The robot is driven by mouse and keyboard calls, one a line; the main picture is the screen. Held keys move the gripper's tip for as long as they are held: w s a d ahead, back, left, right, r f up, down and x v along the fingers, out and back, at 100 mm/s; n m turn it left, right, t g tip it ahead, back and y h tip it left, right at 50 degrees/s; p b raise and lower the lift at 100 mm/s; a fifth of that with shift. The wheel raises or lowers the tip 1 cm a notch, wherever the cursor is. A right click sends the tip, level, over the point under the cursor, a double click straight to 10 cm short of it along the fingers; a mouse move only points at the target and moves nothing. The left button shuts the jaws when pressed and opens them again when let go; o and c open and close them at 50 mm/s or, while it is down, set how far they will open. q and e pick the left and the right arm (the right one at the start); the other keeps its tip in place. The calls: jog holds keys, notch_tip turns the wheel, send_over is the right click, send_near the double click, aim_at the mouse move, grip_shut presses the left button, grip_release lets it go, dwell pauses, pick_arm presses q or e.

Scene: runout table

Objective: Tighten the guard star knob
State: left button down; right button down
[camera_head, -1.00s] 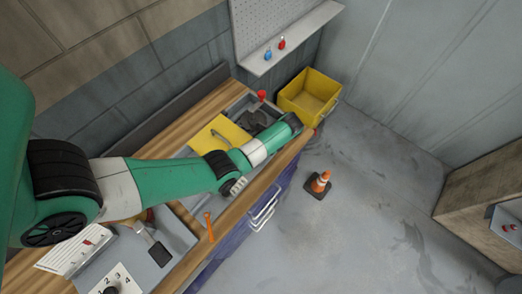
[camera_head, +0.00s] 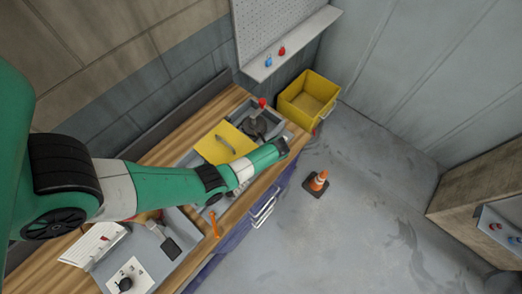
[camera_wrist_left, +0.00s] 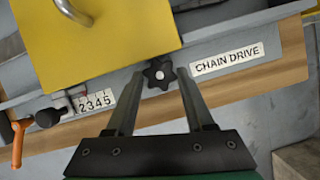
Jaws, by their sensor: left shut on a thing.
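The black guard star knob (camera_wrist_left: 159,73) shows in the left wrist view on the grey front edge, just below the yellow guard (camera_wrist_left: 95,45). My left gripper (camera_wrist_left: 161,78) has one fingertip on each side of the knob and is shut on it. In the head view my left arm reaches in from the left, its dark wrist end (camera_head: 281,147) in front of the yellow guard (camera_head: 218,150). The knob and fingertips are hidden there. My right gripper is not in view.
A "CHAIN DRIVE" label (camera_wrist_left: 227,60) sits right of the knob and a number display (camera_wrist_left: 96,101) left of it. An orange lever (camera_wrist_left: 18,142) is farther left. A yellow bin (camera_head: 308,97) and traffic cone (camera_head: 318,182) stand on the floor beyond the bench.

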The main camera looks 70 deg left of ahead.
pick_arm(q)
jog(key=shift+s+r+m+t+p, duration=0.1)
jog(key=shift+m+t+p, duration=0.3)
jog(key=shift+m+p, duration=0.55)
jog(key=shift+m, duration=0.25)
jog(key=c, duration=0.5)
grip_release()
jog(key=shift+c, duration=0.2)
